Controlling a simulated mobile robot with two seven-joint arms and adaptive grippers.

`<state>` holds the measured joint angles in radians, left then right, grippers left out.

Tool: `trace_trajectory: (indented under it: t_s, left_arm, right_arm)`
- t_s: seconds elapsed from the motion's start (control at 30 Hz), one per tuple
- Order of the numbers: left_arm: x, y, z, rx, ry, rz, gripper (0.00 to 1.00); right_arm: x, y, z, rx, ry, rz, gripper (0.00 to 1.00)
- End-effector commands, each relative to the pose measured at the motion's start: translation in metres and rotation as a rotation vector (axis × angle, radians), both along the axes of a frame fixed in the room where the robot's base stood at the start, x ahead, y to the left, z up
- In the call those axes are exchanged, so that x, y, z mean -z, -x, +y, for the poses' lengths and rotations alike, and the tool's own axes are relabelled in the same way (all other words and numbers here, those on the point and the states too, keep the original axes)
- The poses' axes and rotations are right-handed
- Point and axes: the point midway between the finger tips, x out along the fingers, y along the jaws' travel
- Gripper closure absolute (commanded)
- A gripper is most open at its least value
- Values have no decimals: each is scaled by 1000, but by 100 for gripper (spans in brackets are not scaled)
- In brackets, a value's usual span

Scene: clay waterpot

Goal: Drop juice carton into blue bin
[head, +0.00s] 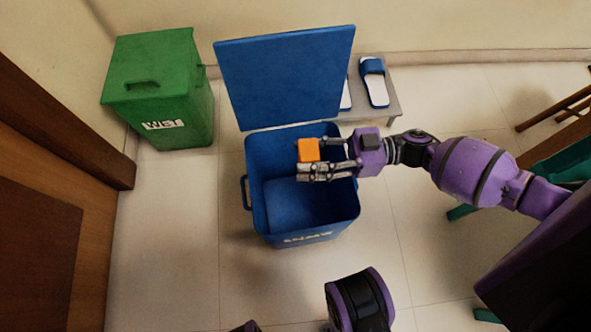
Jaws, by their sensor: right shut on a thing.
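The blue bin (305,238) stands on the tiled floor in the middle of the head view. Its lid (287,76) is swung up and back, so the top is open and the inside looks empty. My right gripper (312,157) reaches in from the right, over the bin's opening. It is shut on the juice carton (308,150), which shows as a small orange block at the fingertips. The carton is over the opening; its exact height against the rim is hard to tell. My left gripper cannot be seen.
A green bin (160,90) with its lid shut and a "WET" label stands at the back left. Slippers (374,82) lie on a low grey stand (388,108) behind the blue bin. A wooden door is at the left. Free floor lies left of the blue bin.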

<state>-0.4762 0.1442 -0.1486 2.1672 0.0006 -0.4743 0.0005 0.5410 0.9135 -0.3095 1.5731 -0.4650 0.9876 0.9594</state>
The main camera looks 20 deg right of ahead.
Motion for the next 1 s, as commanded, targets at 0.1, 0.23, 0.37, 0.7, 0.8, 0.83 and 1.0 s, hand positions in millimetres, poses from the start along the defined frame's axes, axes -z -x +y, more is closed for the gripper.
trace_trajectory:
  t_s: [0.1, 0.23, 0.37, 0.7, 0.8, 0.83, 1.0]
  left_arm:
    - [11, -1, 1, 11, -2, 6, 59]
    - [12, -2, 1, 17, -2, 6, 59]
    - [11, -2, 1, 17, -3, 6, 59]
    - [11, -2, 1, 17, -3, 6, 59]
    - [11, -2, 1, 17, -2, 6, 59]
    - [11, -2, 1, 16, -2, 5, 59]
    - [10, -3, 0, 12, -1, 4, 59]
  right_arm:
    - [14, 0, 0, 0, -1, 2, 74]
    - [15, 0, 0, 0, 0, 0, 74]
    - [14, 0, 0, 0, -1, -1, 74]
    - [14, 0, 0, 0, -1, 0, 39]
    - [14, 0, 0, 0, -1, 0, 39]
    - [14, 0, 0, 0, 0, 0, 39]
    - [15, 2, -8, 1, 2, 2, 39]
